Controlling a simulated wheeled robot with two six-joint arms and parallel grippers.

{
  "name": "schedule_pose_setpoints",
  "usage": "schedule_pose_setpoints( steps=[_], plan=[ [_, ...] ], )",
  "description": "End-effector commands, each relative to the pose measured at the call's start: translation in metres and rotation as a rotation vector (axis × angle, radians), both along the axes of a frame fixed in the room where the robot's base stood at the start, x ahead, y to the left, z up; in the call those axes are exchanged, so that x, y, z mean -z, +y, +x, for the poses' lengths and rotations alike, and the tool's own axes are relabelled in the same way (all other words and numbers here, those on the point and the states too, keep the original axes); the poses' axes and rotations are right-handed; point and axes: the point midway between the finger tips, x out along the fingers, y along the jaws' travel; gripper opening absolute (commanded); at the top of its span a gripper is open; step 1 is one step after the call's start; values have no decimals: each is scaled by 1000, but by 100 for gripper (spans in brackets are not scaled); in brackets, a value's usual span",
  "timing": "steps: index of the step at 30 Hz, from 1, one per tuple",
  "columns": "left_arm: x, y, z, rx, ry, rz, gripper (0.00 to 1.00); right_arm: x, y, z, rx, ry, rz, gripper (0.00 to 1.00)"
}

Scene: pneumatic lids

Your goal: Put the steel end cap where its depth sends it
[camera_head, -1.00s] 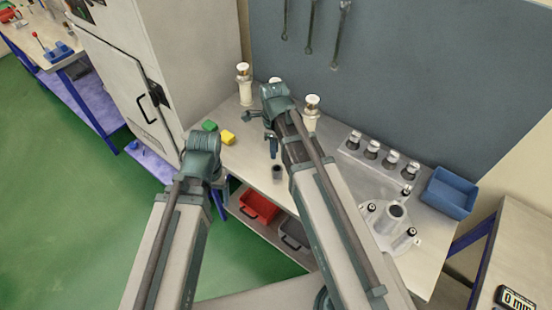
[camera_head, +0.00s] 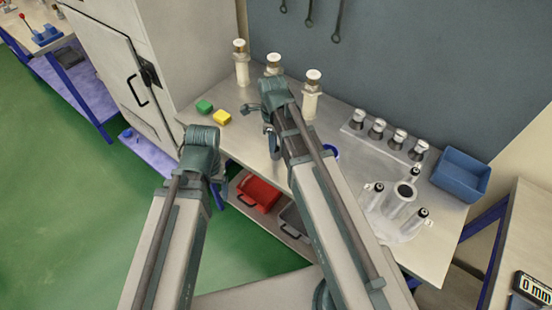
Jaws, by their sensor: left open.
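Several small caps with silvery tops and dark bands (camera_head: 398,138) stand in a row on a pale strip at the back right of the bench; I cannot tell which piece is the steel end cap. A pale fixture with an upright hollow cylinder (camera_head: 400,203) and small black-and-white clamps around it stands in front of them.
White posts with brass-and-white tops (camera_head: 241,68) stand along the back. A blue bin (camera_head: 460,176) stands at the right. Red (camera_head: 259,194) and grey bins (camera_head: 295,222) sit below. A blue ring (camera_head: 331,152) is partly hidden.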

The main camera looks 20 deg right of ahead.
Motion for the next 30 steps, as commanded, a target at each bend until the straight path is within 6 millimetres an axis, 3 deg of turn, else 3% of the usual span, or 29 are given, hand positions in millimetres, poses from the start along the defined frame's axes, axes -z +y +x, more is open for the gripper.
schedule_pose_setpoints(
  steps=[8,21,30],
  plan=[
    [6,0,0,0,0,0,78,6,-1,0,0,0,0,23],
    [54,0,0,0,0,0,78,54,-5,1,0,0,0,23],
    [53,0,0,0,0,0,78,53,-5,1,0,0,0,23]
  ],
)
